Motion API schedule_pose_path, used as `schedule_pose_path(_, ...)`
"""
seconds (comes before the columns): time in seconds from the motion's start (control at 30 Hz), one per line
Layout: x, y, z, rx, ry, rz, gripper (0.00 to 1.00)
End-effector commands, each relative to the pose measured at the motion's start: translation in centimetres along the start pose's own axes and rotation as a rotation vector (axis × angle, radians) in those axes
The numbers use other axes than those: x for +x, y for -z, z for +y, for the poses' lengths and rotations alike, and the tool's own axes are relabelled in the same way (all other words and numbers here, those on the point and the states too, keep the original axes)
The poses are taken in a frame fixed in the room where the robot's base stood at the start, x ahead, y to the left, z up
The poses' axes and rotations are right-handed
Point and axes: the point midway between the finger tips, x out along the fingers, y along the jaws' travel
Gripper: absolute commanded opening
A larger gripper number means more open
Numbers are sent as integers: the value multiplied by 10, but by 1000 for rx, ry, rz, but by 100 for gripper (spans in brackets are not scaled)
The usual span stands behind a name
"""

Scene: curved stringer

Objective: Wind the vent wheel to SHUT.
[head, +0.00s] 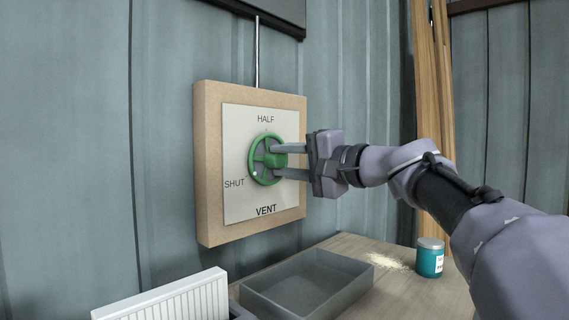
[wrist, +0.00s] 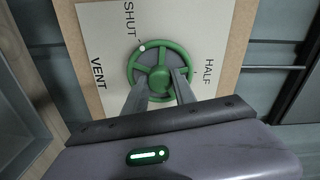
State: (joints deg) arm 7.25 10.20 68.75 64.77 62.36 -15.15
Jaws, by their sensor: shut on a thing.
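The green vent wheel (head: 267,159) is mounted on a pale plate (head: 240,135) lettered HALF at the top, SHUT at lower left and VENT at the bottom. A white dot (head: 255,173) on its rim is at the lower left, on the side of the SHUT label (head: 234,183). The wheel also shows in the wrist view (wrist: 160,84), its dot (wrist: 142,48) close to the SHUT lettering and roughly in line with it. My gripper (head: 275,161) reaches in from the right and is shut on the wheel around its hub. The fingers hide part of the spokes and rim.
The plate sits on a wooden board (head: 207,165) on the corrugated wall. Below are a grey tray (head: 300,303), a white ribbed panel (head: 170,300), and a teal jar (head: 430,260) beside spilled pale grains (head: 386,262). Wooden planks (head: 432,100) lean at right.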

Motion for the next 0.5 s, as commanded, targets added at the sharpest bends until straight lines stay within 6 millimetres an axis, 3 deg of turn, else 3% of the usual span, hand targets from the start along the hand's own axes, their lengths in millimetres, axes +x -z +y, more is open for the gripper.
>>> schedule_pose_path(0.27,0,0,-1,-1,1,0,0)
schedule_pose_path(0.3,0,0,-1,-1,1,0,40)
schedule_pose_path(0.4,0,0,0,-1,1,0,54)
schedule_pose_path(0.5,0,0,0,0,0,0,54)
